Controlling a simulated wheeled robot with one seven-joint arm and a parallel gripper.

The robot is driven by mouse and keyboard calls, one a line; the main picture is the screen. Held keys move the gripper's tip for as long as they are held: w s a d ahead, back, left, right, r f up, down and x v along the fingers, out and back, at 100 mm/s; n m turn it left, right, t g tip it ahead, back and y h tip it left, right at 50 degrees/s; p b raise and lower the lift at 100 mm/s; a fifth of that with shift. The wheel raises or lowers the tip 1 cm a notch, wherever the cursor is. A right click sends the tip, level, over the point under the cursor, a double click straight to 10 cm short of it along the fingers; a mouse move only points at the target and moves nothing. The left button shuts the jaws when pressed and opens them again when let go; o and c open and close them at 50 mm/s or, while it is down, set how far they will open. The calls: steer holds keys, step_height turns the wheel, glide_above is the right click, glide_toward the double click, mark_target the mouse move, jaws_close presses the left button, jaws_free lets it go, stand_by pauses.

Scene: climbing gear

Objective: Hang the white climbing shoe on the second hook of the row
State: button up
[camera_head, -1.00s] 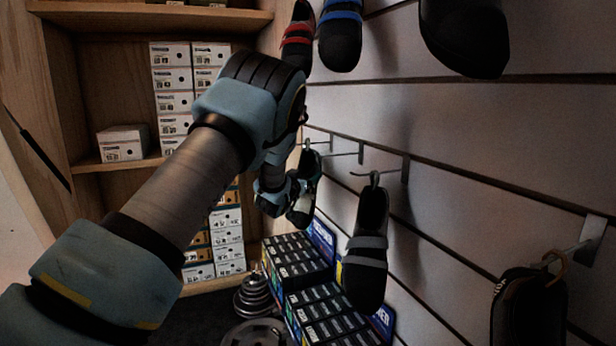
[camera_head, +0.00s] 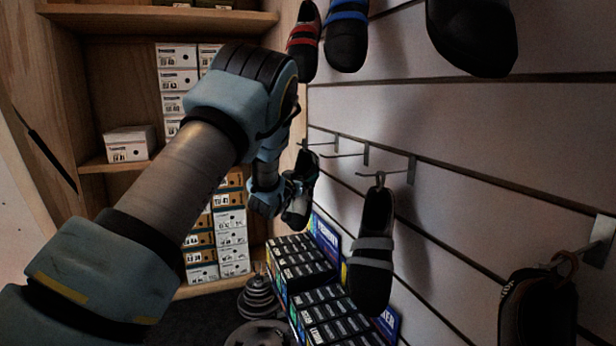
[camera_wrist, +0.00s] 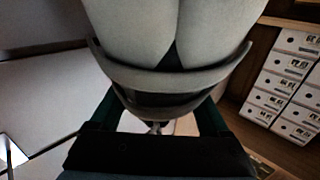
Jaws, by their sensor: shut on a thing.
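The white climbing shoe (camera_wrist: 140,35) fills the upper middle of the wrist view, pale with grey straps. My gripper (camera_wrist: 155,126) is shut on it, with a dark finger on each side of its strapped end. In the head view my gripper (camera_head: 285,190) holds the shoe (camera_head: 296,212) close to the slatted wall, partly hidden by my wrist. The wall's hook row has a bare hook (camera_head: 350,155) right of the held shoe and a farther hook (camera_head: 322,142) above it. I cannot tell whether the shoe's loop touches a hook.
A black shoe with grey straps (camera_head: 371,260) hangs from a nearer hook (camera_head: 400,178). Another dark shoe (camera_head: 538,305) hangs from the nearest hook (camera_head: 598,240). More shoes hang above. Black boxes (camera_head: 325,305) and weight plates (camera_head: 258,300) lie below. Shelves with white boxes stand behind.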

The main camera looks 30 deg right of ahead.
steer(key=shift+a+r, duration=0.1)
steer(key=shift+a, duration=0.3)
steer(key=shift+a, duration=0.1)
steer(key=shift+w+a+b, duration=0.15)
steer(key=shift+a+b, duration=0.1)
steer(key=shift+a, duration=0.5)
steer(key=shift+w+a+b, duration=0.1)
steer(key=shift+a+b, duration=0.1)
steer(key=shift+a, duration=0.65)
steer(key=w+a+r, duration=0.1)
steer(key=a, duration=0.8)
steer(key=shift+b, duration=0.45)
